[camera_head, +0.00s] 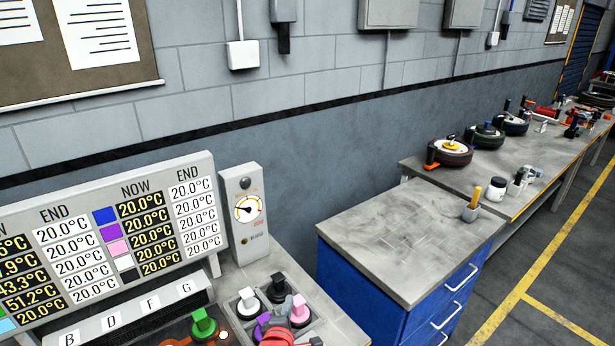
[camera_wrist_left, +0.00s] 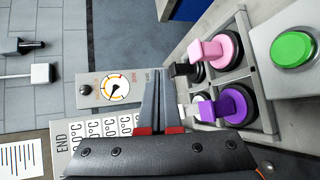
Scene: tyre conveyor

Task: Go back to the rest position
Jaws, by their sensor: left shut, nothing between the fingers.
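My left gripper (camera_head: 287,304) comes up from the bottom edge of the head view, over the frame of coloured switches. In the left wrist view its two fingers (camera_wrist_left: 160,88) are together with nothing between them. Beside them are the pink switch (camera_wrist_left: 215,48) and the purple switch (camera_wrist_left: 225,106), with a black one (camera_wrist_left: 183,70) and a white one partly hidden. The head view also shows the white switch (camera_head: 247,297) and the pink one (camera_head: 300,308); the purple one is partly covered by my gripper. My right gripper is not in view.
A temperature board (camera_head: 112,237) and a gauge box (camera_head: 243,212) stand behind the switches. A blue cabinet (camera_head: 365,290) stands to the right, then a long bench with several wheels (camera_head: 453,152). Open floor lies at far right.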

